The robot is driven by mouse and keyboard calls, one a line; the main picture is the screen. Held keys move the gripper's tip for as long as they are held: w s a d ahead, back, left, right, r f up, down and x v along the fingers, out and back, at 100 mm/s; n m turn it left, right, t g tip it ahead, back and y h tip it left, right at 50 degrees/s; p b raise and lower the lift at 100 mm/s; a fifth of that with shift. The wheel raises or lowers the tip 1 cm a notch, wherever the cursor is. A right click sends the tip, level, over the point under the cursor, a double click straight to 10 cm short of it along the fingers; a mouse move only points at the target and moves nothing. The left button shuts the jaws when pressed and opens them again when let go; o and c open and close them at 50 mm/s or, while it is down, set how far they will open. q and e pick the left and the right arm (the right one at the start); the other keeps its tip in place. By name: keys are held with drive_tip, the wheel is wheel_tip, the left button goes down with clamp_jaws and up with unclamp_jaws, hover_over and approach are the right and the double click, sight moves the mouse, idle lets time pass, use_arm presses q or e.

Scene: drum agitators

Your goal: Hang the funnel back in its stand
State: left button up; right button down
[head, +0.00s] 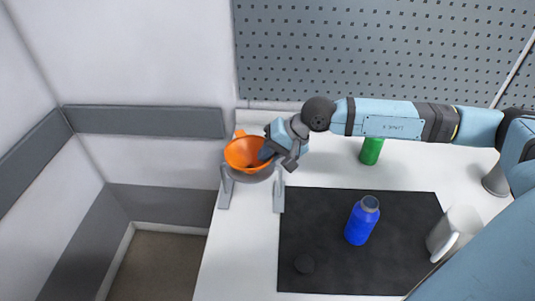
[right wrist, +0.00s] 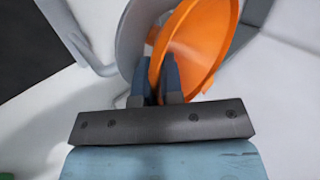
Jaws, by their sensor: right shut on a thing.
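The orange funnel (head: 243,150) is at the grey stand (head: 225,192), its wide mouth facing up and its cone over the stand's ring. My right gripper (head: 269,152) is shut on the funnel's right-hand rim. In the right wrist view, the fingers (right wrist: 160,68) pinch the wall of the funnel (right wrist: 204,42), with the grey ring of the stand (right wrist: 129,42) close beside it. The funnel's spout is hidden, and I cannot tell whether its cone rests on the ring. My left gripper is not in view.
A white mug (head: 456,232) is at the mat's right edge. A green bottle (head: 371,151) stands behind, under my right arm. A perforated panel (head: 390,45) backs the table.

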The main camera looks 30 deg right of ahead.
drive_tip(key=c, duration=1.2)
unclamp_jaws()
drive_tip(key=shift+a, duration=0.1)
drive_tip(key=shift+s+f, duration=0.1)
drive_tip(key=shift+s, duration=0.05)
drive_tip(key=shift+c, duration=0.2)
drive_tip(key=shift+o, duration=0.8)
drive_tip(key=shift+d+r, duration=0.25)
drive_tip(key=shift+d, duration=0.05)
drive_tip(key=shift+v, duration=2.7)
drive_tip(key=shift+r, duration=0.2)
